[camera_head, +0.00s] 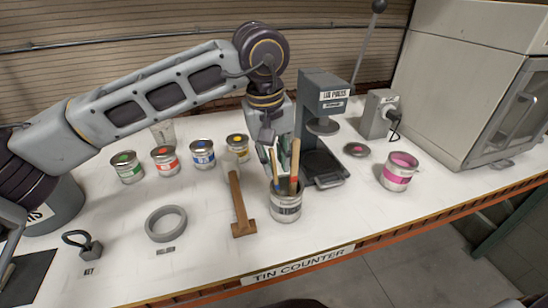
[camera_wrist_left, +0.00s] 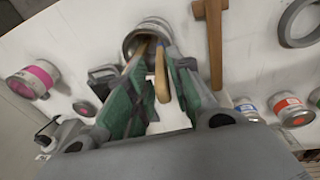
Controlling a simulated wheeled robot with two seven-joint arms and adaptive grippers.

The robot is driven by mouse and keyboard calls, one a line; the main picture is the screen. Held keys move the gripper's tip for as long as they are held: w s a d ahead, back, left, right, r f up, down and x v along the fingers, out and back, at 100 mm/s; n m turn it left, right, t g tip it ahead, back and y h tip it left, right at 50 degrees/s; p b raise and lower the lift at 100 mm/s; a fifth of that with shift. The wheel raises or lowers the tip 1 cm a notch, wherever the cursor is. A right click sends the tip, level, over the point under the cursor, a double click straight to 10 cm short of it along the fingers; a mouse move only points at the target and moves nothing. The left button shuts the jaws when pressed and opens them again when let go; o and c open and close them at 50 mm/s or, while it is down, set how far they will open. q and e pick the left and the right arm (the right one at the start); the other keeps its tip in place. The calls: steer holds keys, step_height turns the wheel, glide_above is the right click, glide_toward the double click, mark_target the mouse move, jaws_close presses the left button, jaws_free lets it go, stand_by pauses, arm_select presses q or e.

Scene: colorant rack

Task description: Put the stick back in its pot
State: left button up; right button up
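The pot (camera_head: 286,211) is a grey can near the front of the counter, with several sticks leaning in it. One is a pale wooden stick with a red band (camera_head: 294,170); another has a blue band (camera_head: 275,172). My left gripper (camera_head: 271,152) points down just behind and above the pot. In the left wrist view its green fingers (camera_wrist_left: 156,58) are apart, with a wooden stick (camera_wrist_left: 162,78) between them, close to the right finger. The pot (camera_wrist_left: 150,27) lies beyond the fingertips, its inside partly hidden. My right gripper is out of view.
A wooden hammer-shaped tool (camera_head: 237,200) lies left of the pot. Several paint cans, such as a blue one (camera_head: 202,155), stand behind it. A press-like stand (camera_head: 322,160) is close on the right, and a pink can (camera_head: 398,172) is further right. The front edge is near.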

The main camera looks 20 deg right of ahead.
arm_select(q)
steer(key=shift+o, duration=0.4)
steer(key=shift+s+a+r, duration=0.15)
steer(key=shift+a+r, duration=0.1)
steer(key=shift+r, duration=1.75)
steer(key=shift+s+a+r, duration=0.15)
steer(key=shift+a+r, duration=0.05)
steer(key=shift+r, duration=1.75)
steer(key=shift+s+a+r, duration=0.15)
steer(key=shift+a+r, duration=0.1)
steer(key=shift+r, duration=1.75)
